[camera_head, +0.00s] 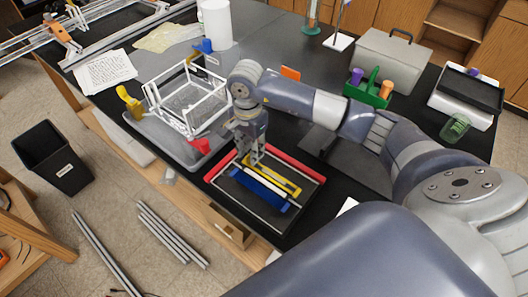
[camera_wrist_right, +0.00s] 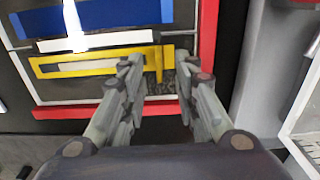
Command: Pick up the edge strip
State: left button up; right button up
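A dark shallow tray (camera_head: 309,203) lies on the black bench in the head view and holds several coloured strips. Contact cannot be judged. My left gripper is not in view.
A white frame (camera_head: 190,98) stands on a grey tray left of my arm. A green caddy (camera_head: 371,94) and grey toolbox (camera_head: 390,62) stand behind. The bench's front edge is close to the tray.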

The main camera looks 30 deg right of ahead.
jog(key=shift+f, duration=0.75)
grip_shut()
jog(key=shift+r, duration=0.2)
jog(key=shift+w+d+r+b, duration=0.1)
jog(key=shift+r+b, duration=0.35)
jog(key=shift+r, duration=0.05)
notch_tip(320, 180, up, 2)
jog(key=shift+b, duration=0.6)
jog(key=s+a+b, duration=0.1)
jog(key=s+a, duration=0.1)
jog(key=a, duration=0.2)
jog(key=s+a+r+b, duration=0.1)
jog(key=s+a+b, duration=0.1)
jog(key=a, duration=0.2)
jog(key=s+a+b, duration=0.1)
jog(key=s+a, duration=0.1)
jog(key=a, duration=0.3)
jog(key=shift+s+r+b, duration=0.2)
jog(key=shift+s+b, duration=0.1)
jog(key=shift+s, duration=0.1)
jog(key=shift+s+a+r, duration=0.35)
jog(key=shift+s+a, duration=0.1)
jog(key=shift+a, duration=0.2)
